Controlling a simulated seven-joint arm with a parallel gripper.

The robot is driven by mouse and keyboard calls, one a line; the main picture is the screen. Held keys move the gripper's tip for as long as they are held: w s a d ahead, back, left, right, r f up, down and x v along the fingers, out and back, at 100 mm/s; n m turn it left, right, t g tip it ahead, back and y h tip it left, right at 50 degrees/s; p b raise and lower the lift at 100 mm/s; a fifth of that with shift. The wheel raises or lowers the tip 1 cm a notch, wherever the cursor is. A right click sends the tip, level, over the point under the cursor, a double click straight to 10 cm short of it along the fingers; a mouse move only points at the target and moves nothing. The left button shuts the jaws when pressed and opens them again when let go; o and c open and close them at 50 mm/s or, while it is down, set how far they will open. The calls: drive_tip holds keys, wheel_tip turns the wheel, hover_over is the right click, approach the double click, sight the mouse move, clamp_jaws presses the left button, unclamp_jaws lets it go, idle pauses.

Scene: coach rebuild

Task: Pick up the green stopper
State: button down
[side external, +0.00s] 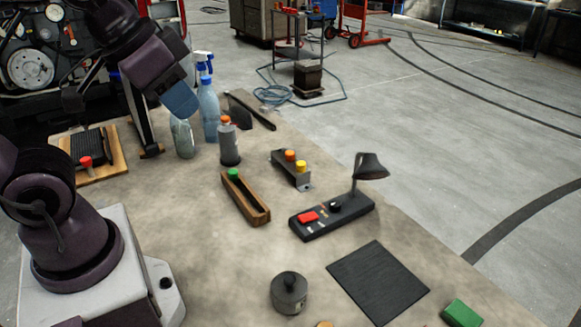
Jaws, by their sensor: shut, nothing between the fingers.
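The green stopper (233,174) sits at the far end of a narrow wooden trough (258,213) in the middle of the table. My gripper (181,101) shows as a blue end below my dark arm link. It is high at the upper left, in front of the bottles in the picture and well apart from the stopper. It looks shut and empty, though its separate fingers are hard to make out.
Bottles (209,112) and a grey cylinder with an orange top (229,148) stand behind the trough. A dark lidded pot (289,292) stands nearer.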

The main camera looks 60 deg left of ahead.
drive_tip(key=c, duration=0.8)
unclamp_jaws()
drive_tip(key=m+g+y, duration=0.5)
drive_tip(key=m+g, duration=0.1)
drive_tip(key=m, duration=1.2)
approach(233, 171)
drive_tip(key=shift+h, duration=0.3)
drive_tip(key=shift+a+x, duration=0.1)
drive_tip(key=shift+x, duration=2.2)
drive_tip(key=shift+a+x, duration=0.15)
drive_tip(key=shift+x, duration=2.15)
